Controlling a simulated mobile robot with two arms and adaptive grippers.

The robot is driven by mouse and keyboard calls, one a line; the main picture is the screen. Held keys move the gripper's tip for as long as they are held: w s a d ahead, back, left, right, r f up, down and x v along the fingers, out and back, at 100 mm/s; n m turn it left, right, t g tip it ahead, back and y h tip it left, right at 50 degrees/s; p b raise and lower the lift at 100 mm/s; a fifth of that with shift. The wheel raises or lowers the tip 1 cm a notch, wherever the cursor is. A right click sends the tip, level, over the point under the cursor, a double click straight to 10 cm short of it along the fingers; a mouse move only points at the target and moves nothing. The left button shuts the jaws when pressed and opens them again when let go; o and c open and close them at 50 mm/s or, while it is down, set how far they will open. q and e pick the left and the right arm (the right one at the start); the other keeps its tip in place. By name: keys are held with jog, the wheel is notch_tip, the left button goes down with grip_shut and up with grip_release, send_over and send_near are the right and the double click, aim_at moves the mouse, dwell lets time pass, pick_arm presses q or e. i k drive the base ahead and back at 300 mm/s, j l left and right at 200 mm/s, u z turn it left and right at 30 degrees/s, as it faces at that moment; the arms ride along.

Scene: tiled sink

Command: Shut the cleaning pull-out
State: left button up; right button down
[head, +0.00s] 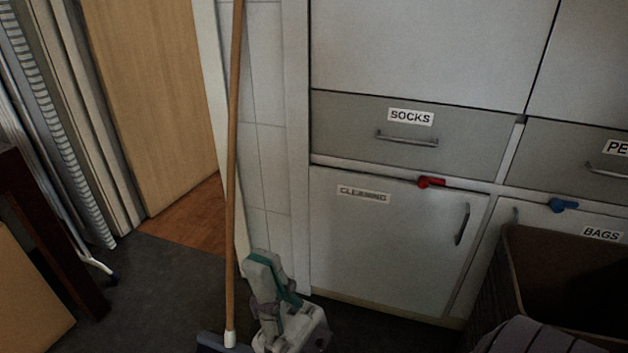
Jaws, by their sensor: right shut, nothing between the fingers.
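The cleaning pull-out (385,245) is a pale grey front with a "CLEANING" label and a metal bar handle (462,224) near its right edge. It sits under the "SOCKS" drawer. Its front looks flush or nearly flush with the frame, and I see no clear gap. A red latch (430,181) lies roughly level at its top edge. My right gripper (264,262), white and grey with teal, is at the bottom centre, left of the pull-out and apart from its handle. It is shut and empty. My left gripper is not in view.
A broom (234,150) stands upright left of my gripper. A dark basket (487,290) stands at the lower right, before the "BAGS" front (535,221) with its blue latch (563,205). Dark floor (165,300) is open at the lower left.

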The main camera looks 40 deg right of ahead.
aim_at(382, 239)
jog(key=i+l, duration=0.1)
jog(key=l, duration=0.2)
jog(key=i+l, duration=0.1)
jog(key=l, duration=0.25)
jog(key=l+z, duration=0.1)
jog(key=z, duration=0.3)
jog(key=i+l+z, duration=0.1)
jog(key=z, duration=0.3)
